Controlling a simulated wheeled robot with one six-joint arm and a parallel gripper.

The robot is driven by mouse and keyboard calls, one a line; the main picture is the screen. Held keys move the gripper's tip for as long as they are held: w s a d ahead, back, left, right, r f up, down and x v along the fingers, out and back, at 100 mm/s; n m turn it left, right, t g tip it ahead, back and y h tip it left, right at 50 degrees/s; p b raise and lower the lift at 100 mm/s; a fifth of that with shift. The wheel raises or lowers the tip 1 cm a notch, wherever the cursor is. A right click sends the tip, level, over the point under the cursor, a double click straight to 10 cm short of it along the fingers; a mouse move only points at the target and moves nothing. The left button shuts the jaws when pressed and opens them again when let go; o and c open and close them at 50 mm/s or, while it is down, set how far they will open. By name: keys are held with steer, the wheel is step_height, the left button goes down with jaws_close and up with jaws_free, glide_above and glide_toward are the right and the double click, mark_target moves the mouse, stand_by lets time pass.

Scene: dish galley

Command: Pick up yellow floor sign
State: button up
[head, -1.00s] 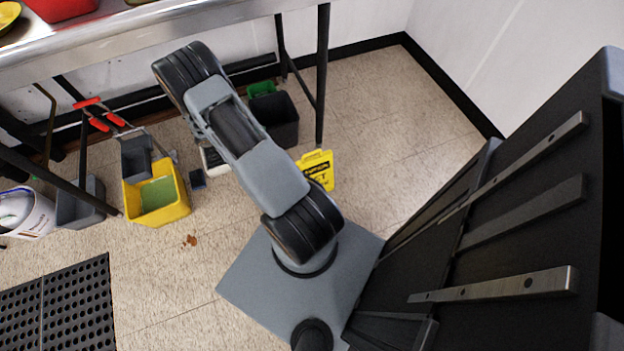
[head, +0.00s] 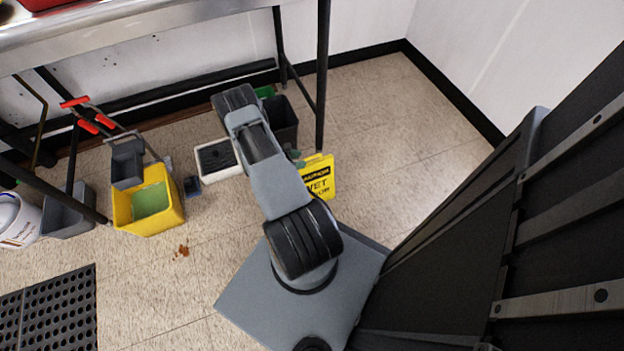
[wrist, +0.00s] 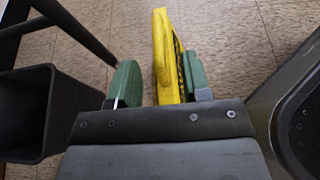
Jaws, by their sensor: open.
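The yellow floor sign (head: 320,178) stands upright on the tiled floor beside my arm in the head view, with black lettering on its face. In the wrist view the sign (wrist: 163,60) is seen from above, edge on, between the two green fingers of my gripper (wrist: 160,80). My gripper is open around it. The sign is close to the right finger, with a wider gap to the left finger; whether it touches the right one I cannot tell. In the head view the gripper (head: 298,158) is mostly hidden behind my arm.
A dark bin (wrist: 24,112) stands just left of my gripper. A table leg (head: 322,80) rises beside the sign. A yellow mop bucket (head: 148,205), a white bucket (head: 22,232) and a black mat (head: 60,310) lie to the left. Floor right of the sign is clear.

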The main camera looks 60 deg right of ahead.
mark_target(310, 158)
steer(key=shift+b+x, duration=1)
steer(key=shift+x, duration=1.75)
steer(key=shift+c, duration=0.2)
jaws_close()
steer(key=shift+w+r, duration=0.1)
